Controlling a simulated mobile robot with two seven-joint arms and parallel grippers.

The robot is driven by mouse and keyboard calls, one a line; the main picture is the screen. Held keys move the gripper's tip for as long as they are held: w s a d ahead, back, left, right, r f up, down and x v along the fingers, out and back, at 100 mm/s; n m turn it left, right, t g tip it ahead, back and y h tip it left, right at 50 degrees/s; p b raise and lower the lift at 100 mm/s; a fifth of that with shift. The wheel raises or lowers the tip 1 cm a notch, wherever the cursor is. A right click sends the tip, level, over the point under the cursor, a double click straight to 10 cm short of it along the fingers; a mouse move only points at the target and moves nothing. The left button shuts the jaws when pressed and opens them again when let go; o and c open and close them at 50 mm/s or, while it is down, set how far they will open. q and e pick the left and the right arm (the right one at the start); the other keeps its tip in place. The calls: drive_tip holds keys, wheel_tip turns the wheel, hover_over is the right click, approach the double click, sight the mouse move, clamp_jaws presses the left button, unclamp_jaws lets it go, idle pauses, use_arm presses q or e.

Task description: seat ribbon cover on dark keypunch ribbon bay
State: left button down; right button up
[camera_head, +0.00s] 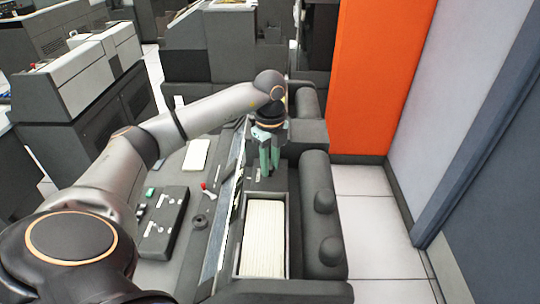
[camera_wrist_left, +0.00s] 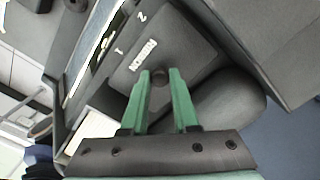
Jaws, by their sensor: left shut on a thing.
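My left gripper (camera_head: 268,165) reaches down over the dark keypunch, behind the card tray. In the left wrist view its green fingers (camera_wrist_left: 160,78) are shut on a small dark round knob (camera_wrist_left: 159,76). The knob stands on a dark flat plate, the ribbon cover (camera_wrist_left: 185,45), by a white label and the marks 1 and 2. In the head view the cover is mostly hidden by the fingers. The dark ribbon bay is under or around the cover; I cannot tell whether the cover lies flush in it. My right gripper is not in view.
A tray of cream cards (camera_head: 264,238) lies in front of the gripper. A rounded dark housing (camera_head: 318,185) runs along its right. A switch panel (camera_head: 165,222) and a white pad (camera_head: 196,154) lie left. An orange panel (camera_head: 378,75) stands at back right.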

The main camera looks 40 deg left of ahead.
sight(270, 167)
use_arm(q)
drive_tip(key=shift+f, duration=0.35)
idle(0.9)
drive_tip(key=shift+c, duration=1)
unclamp_jaws()
drive_tip(key=shift+r+p, duration=1.4)
drive_tip(key=shift+r, duration=0.15)
drive_tip(key=shift+r+p, duration=0.45)
drive_tip(key=shift+r, duration=2.5)
